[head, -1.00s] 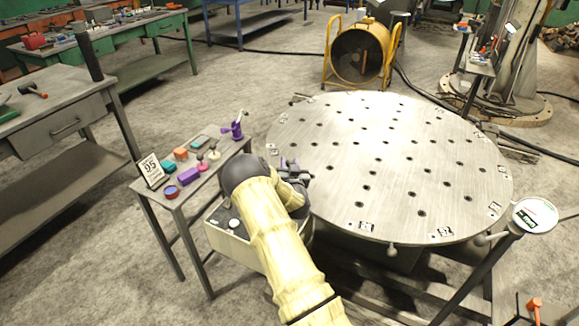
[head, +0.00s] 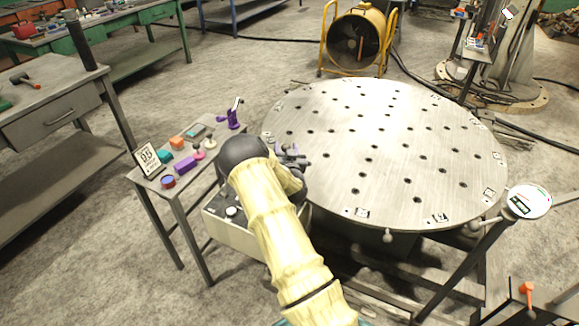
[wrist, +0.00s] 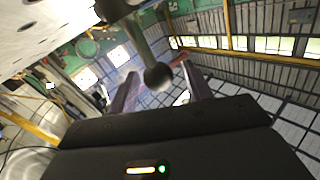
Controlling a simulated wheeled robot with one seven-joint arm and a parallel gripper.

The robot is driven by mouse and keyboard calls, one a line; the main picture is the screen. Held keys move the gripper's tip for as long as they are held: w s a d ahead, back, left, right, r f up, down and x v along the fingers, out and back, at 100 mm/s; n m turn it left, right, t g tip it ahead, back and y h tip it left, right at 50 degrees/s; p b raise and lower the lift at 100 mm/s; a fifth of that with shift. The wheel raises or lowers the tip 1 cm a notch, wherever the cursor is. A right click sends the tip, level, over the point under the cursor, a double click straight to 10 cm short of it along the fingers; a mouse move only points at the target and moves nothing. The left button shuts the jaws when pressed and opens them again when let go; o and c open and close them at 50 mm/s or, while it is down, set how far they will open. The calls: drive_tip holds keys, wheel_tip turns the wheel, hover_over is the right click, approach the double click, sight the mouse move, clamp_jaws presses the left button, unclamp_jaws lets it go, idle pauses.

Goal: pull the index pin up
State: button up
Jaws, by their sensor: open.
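A grey ball knob on a stem (wrist: 158,76) hangs from the top of the wrist view, beside the round plate's rim; I take it to be the index pin, but cannot be sure. My gripper (wrist: 160,68) is open. Its two fingers stand left and right of the ball in the picture, with no clear contact. How deep the ball sits between them is unclear. In the head view my gripper (head: 289,152) is a dark shape at the left rim of the round plate (head: 335,180), mostly hidden behind my arm.
A small side table (head: 172,196) with coloured blocks, a sign and a purple clamp (head: 231,117) stands left of my arm. Other ball knobs (head: 387,236) show at the plate's front rim. A post with a round dial (head: 527,201) stands at right. A yellow fan (head: 353,42) is behind.

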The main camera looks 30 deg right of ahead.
drive_tip(key=b+v, duration=0.2)
drive_tip(key=v, duration=1.4)
drive_tip(key=shift+s+a, duration=0.15)
drive_tip(key=shift+s, duration=0.15)
drive_tip(key=shift+r, duration=0.1)
drive_tip(key=s+a+r+n+g+y+p, duration=0.2)
drive_tip(key=s+a+r+n+g+p, duration=0.1)
drive_tip(key=s+a+r+g+p, duration=0.2)
drive_tip(key=s+a+r+n+g+y+p, duration=0.2)
drive_tip(key=s+a+r+g+p, duration=0.4)
drive_tip(key=s+a+r+g, duration=0.3)
drive_tip(key=s+a+r+y, duration=0.1)
drive_tip(key=s+r, duration=0.3)
drive_tip(key=s, duration=0.3)
drive_tip(key=shift+a+r+n+g+y+p, duration=0.2)
drive_tip(key=shift+r+n+g+y+p, duration=0.1)
drive_tip(key=shift+r+n, duration=0.1)
